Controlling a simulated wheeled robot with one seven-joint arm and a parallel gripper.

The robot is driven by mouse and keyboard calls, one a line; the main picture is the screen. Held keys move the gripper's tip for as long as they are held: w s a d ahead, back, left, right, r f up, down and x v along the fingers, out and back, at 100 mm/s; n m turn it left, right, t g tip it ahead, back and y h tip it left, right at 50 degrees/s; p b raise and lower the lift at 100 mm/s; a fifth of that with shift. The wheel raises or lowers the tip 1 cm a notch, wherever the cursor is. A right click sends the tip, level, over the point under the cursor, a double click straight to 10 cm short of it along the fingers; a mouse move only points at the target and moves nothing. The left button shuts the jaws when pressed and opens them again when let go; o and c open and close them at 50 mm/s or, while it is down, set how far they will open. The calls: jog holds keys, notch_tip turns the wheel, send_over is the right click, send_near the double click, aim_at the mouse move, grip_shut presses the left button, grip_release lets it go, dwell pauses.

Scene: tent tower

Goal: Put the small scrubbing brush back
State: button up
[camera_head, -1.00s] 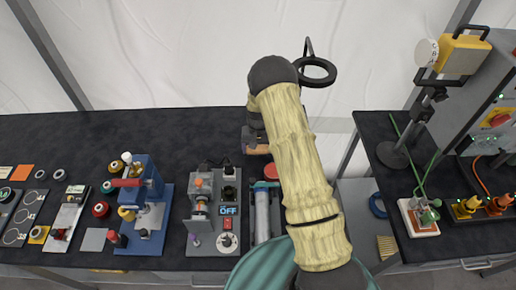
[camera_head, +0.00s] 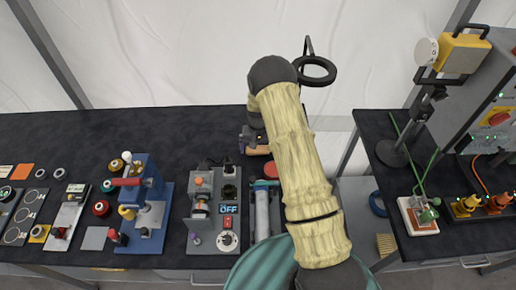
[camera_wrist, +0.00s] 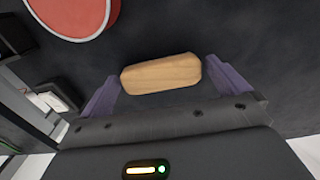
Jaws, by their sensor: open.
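A small wooden block (camera_wrist: 162,74), which looks like the back of the small scrubbing brush, lies on the dark bench top in the wrist view. Its bristles are not visible. My gripper (camera_wrist: 161,82) is open, with one purple finger off each end of the wood and a gap showing on both sides. In the head view the wood (camera_head: 259,150) shows as a tan strip just below my gripper (camera_head: 253,138), at the left of my arm. My arm hides part of the bench there.
A red disc (camera_wrist: 75,14) lies close to the wood. A grey cylinder device (camera_head: 262,212) and a switch station (camera_head: 228,240) stand nearer the front. A tan bristled item (camera_head: 385,245) sits low between the benches. The back of the left bench is clear.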

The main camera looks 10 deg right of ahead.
aim_at(258, 150)
notch_tip(258, 150, up, 12)
jog(key=b, duration=0.3)
jog(key=shift+f, duration=0.2)
dwell(0.3)
jog(key=s+r+n+t, duration=0.1)
jog(key=s+r, duration=0.4)
jog(key=s, duration=0.8)
jog(key=s+r+n+t, duration=0.1)
jog(key=s+r, duration=0.5)
jog(key=s, duration=0.7)
jog(key=shift+s+t, duration=0.15)
jog(key=shift+t, duration=0.15)
